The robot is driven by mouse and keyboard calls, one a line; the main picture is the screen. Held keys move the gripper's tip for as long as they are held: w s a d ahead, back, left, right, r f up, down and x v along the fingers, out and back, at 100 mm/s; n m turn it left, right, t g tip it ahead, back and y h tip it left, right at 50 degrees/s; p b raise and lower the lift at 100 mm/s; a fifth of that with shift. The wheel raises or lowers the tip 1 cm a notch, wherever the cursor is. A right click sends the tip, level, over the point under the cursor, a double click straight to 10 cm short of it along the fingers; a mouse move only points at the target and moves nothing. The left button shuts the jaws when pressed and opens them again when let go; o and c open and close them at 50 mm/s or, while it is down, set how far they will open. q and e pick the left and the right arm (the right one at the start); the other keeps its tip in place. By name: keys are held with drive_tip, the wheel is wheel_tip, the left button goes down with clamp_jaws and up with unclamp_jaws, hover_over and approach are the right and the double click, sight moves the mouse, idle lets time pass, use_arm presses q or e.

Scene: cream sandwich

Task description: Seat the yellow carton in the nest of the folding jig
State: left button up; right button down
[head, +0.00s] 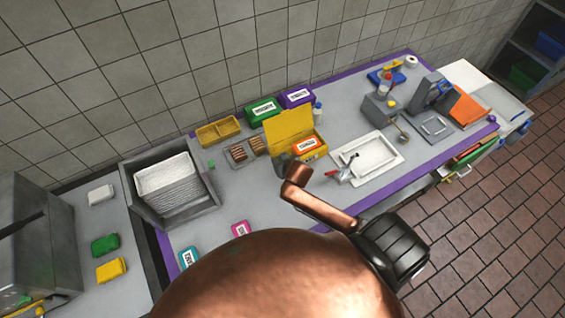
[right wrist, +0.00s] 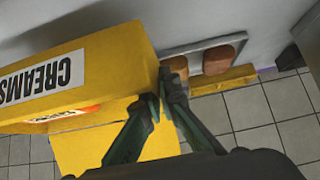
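The yellow carton (head: 288,127) stands on the grey bench at the middle in the head view, with a tall yellow panel and an orange patch with a white label at its front right. In the right wrist view the carton (right wrist: 120,55) fills the upper left, its white label reading CREAMS. My right gripper (right wrist: 160,88) has its fingertips close together at the carton's near corner and looks shut on its edge; the exact contact is hard to see. In the head view my copper arm hides part of this area. I cannot pick out the folding jig's nest with certainty. My left gripper is not in view.
Green (head: 263,111) and purple (head: 296,96) cartons stand behind. A tray of brown pieces (head: 247,151) and a yellow tray (head: 219,131) lie left. A white tray (head: 394,140) lies right, with a grey device (head: 381,107) beyond.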

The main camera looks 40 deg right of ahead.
drive_tip(key=shift+f, duration=2.95)
drive_tip(key=c, duration=2.7)
unclamp_jaws()
drive_tip(key=shift+f, duration=0.1)
drive_tip(key=o, duration=0.5)
drive_tip(key=shift+o, duration=0.2)
